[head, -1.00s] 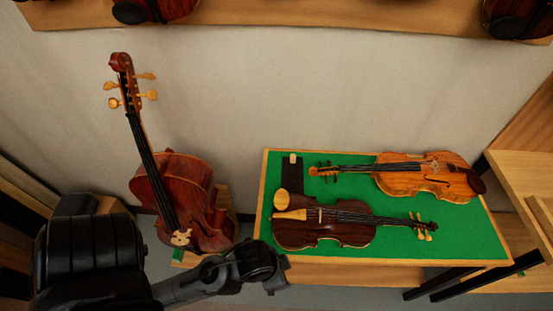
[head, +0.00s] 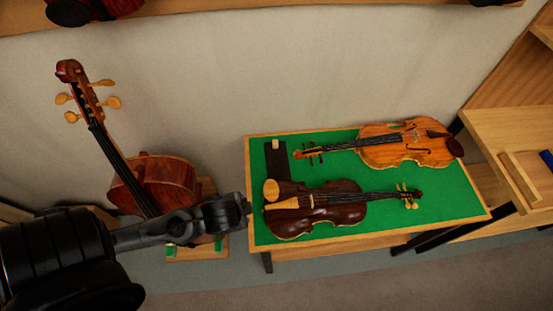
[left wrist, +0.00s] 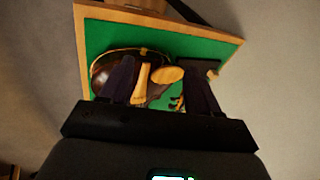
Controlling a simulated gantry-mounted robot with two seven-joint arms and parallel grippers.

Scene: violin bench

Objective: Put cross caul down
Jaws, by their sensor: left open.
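A dark flat bar with a small pale block on its far end (head: 276,160) lies on the green mat near its left edge. It may be the cross caul; I cannot tell for sure. It also shows in the left wrist view (left wrist: 205,64), partly behind a finger. A dark brown violin (head: 335,208) lies beside it, its yellow chinrest end near the bar. My left gripper (head: 243,208) is at the bench's left edge. In the left wrist view its fingers (left wrist: 160,82) are apart with nothing held between them, the dark violin showing beyond. My right gripper is not in view.
An orange violin (head: 405,146) lies on the far part of the green-topped bench (head: 420,222). A cello (head: 168,182) stands on a wooden stand left of the bench. Wooden shelving (head: 500,135) is at the right. The mat's near right area is bare.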

